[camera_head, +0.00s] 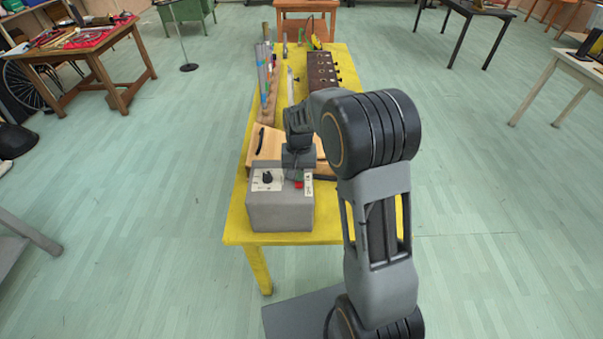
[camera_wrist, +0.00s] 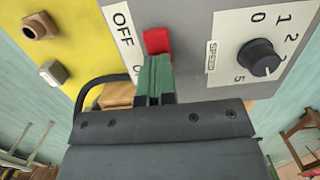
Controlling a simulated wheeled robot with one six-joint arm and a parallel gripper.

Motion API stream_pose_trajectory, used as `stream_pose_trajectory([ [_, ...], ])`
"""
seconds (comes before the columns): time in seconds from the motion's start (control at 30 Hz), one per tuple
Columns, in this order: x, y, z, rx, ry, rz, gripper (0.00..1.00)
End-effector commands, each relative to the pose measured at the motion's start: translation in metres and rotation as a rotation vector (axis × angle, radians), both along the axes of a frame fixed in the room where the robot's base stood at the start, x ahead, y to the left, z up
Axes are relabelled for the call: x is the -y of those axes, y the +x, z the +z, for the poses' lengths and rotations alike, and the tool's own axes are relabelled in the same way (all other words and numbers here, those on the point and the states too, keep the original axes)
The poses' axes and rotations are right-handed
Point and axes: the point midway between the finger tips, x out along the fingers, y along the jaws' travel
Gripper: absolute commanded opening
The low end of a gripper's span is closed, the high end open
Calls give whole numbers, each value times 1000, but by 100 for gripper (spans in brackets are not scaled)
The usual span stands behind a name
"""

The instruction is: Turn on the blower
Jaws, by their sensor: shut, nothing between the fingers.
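The blower control is a grey box (camera_head: 281,212) on the near end of a yellow table. It has a red switch (camera_head: 299,185), also large in the wrist view (camera_wrist: 157,40). Beside the switch is a label reading OFF (camera_wrist: 122,20) and a second word, mostly hidden, starting with O. A black speed knob (camera_wrist: 258,57) sits on a white plate numbered 0 to 5. My gripper (camera_head: 298,177) is over the box. In the wrist view, its green-tipped fingers (camera_wrist: 156,73) are shut together, right up against the switch's edge; I cannot tell whether they touch.
The yellow table (camera_head: 237,222) runs away from me. Behind the box are a wooden case (camera_head: 262,141), a row of coloured upright pieces (camera_head: 264,75) and a dark brown box (camera_head: 321,70). Open floor lies on both sides.

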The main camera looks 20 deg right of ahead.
Motion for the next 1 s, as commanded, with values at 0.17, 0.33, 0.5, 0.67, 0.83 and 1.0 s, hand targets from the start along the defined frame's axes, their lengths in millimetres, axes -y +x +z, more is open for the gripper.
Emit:
stream_pose_trajectory([
  [0.17, 0, -10, -11, -21, -2, 3, 0],
  [0.33, -3, -17, -9, -23, -1, 2, 0],
  [0.5, -5, -21, -9, -31, 1, 2, 0],
  [0.67, -5, -21, -8, -31, 1, 1, 0],
  [0.83, -5, -20, -4, -28, 3, 0, 0],
  [1.0, -3, -15, 22, -12, 2, -2, 0],
])
